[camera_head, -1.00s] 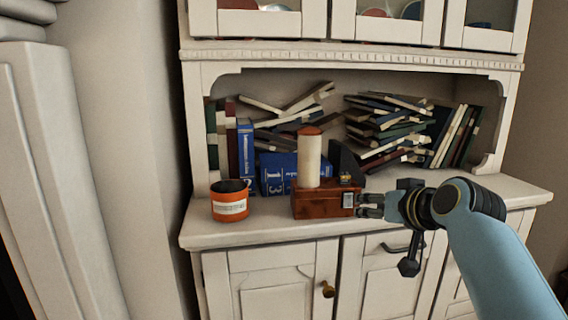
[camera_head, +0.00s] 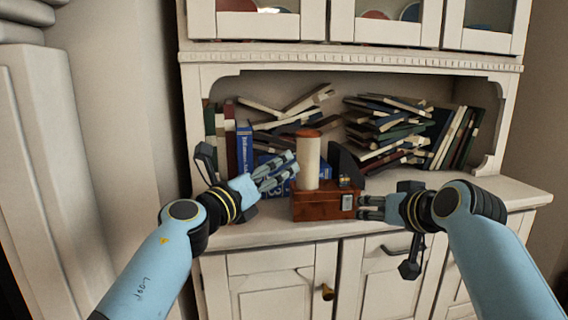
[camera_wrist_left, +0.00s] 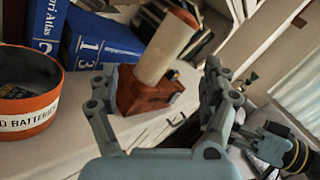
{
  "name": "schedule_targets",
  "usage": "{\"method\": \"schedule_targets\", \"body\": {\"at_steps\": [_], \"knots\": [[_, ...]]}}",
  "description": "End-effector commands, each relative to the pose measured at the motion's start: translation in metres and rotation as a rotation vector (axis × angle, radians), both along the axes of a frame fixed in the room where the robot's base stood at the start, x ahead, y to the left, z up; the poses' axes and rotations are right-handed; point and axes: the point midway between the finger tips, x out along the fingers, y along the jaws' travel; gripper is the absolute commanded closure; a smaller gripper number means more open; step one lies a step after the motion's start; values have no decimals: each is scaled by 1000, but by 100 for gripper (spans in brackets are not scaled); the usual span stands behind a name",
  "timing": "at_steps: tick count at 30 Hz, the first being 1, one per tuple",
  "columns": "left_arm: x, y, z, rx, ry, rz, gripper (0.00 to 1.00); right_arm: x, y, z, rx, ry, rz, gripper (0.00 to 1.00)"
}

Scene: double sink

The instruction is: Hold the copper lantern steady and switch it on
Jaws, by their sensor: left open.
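The copper lantern has a red-brown box base (camera_head: 315,207) with a cream cylinder (camera_head: 310,163) and an orange top. It stands upright on the cabinet counter, with a small grey plate (camera_head: 347,202) on the base's front. My left gripper (camera_head: 281,172) is open just left of the lantern. In the left wrist view, the lantern base (camera_wrist_left: 145,92) shows beyond and between the open fingers (camera_wrist_left: 157,92). My right gripper (camera_head: 366,207) is at the base's right side, close to the plate. Whether it touches, or is open or shut, I cannot tell.
An orange bucket with a battery label (camera_wrist_left: 28,105) stands on the counter at left in the wrist view; my left arm hides it in the head view. Blue books (camera_head: 245,150) and piled books (camera_head: 390,125) fill the shelf behind. The counter's right end (camera_head: 515,190) is clear.

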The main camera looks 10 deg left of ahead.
Motion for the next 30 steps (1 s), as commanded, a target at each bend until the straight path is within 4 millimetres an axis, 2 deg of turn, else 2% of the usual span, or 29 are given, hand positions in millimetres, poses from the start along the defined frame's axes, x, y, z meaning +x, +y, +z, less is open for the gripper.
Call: {"method": "schedule_targets", "body": {"at_steps": [3, 9, 14, 24, 30], "knots": [[7, -16, 12, 250, -73, 3, 19, 0, 0, 0, 1, 0, 0, 62], [14, -27, 18, 488, -131, 10, 19, 0, 0, 0, 0, 0, 0, 62], [25, -32, 19, 527, -139, 11, 19, 0, 0, 0, 0, 0, 0, 62], [81, -59, 20, 524, -139, 11, 19, 0, 0, 0, 0, 0, 0, 62], [103, -70, 19, 522, -140, 11, 19, 0, 0, 0, 0, 0, 0, 62]]}}
